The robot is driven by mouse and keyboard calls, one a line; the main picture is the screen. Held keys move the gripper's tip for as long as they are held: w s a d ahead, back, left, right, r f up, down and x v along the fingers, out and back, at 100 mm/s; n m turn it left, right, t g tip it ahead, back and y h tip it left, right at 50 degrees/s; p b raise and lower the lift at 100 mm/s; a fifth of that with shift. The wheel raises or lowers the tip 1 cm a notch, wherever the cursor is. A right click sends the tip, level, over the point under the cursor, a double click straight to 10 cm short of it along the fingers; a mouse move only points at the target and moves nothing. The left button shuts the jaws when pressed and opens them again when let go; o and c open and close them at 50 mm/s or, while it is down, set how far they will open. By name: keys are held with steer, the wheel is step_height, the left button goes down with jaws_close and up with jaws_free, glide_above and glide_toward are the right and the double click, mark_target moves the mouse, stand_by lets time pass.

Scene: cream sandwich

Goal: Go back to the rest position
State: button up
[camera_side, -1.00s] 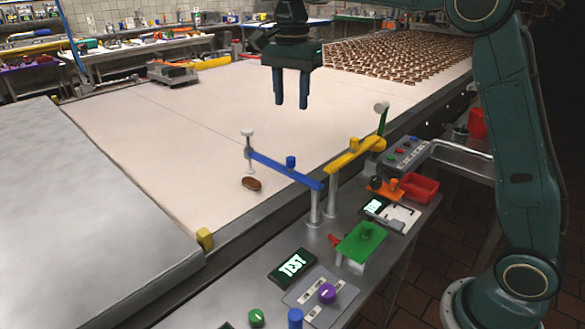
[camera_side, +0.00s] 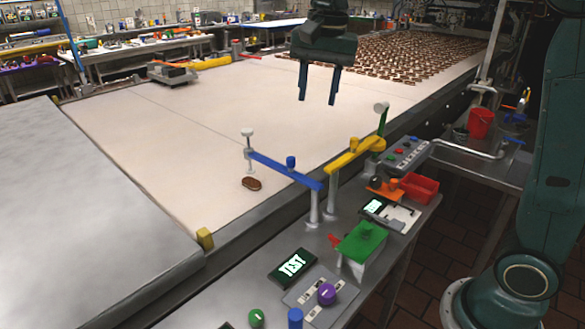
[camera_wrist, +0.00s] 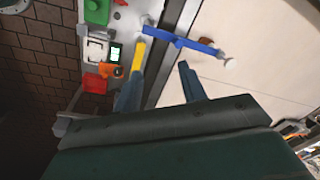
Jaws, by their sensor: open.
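My gripper (camera_side: 318,86) hangs above the pale conveyor belt in the side view, behind the yellow and blue bars. Its two fingers point down, spread apart, with nothing between them. In the wrist view the two fingers of my gripper (camera_wrist: 160,82) also stand apart and empty. A brown oval sandwich (camera_side: 252,184) lies on the belt near the blue guide bar (camera_side: 285,170), well away from the gripper. In the wrist view the sandwich (camera_wrist: 206,43) shows partly behind the blue bar (camera_wrist: 180,40).
A yellow guide bar (camera_side: 355,152) stands beside the blue one on posts. Many brown sandwiches (camera_side: 420,55) cover the far belt. A control bench with a green block (camera_side: 362,243), a red tray (camera_side: 418,188) and a screen (camera_side: 292,268) is in front. The middle belt is clear.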

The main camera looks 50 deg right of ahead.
steer(key=s+f+n+t, duration=0.1)
steer(key=s+f+n, duration=0.1)
steer(key=s+n, duration=0.2)
steer(key=s+f+n+t, duration=0.1)
steer(key=s+f+n, duration=0.2)
steer(key=s, duration=0.8)
steer(key=s+f+n+t, duration=0.2)
steer(key=s+f+n, duration=0.1)
steer(key=s, duration=0.5)
steer(key=shift+a+n, duration=0.2)
steer(key=shift+n, duration=0.6)
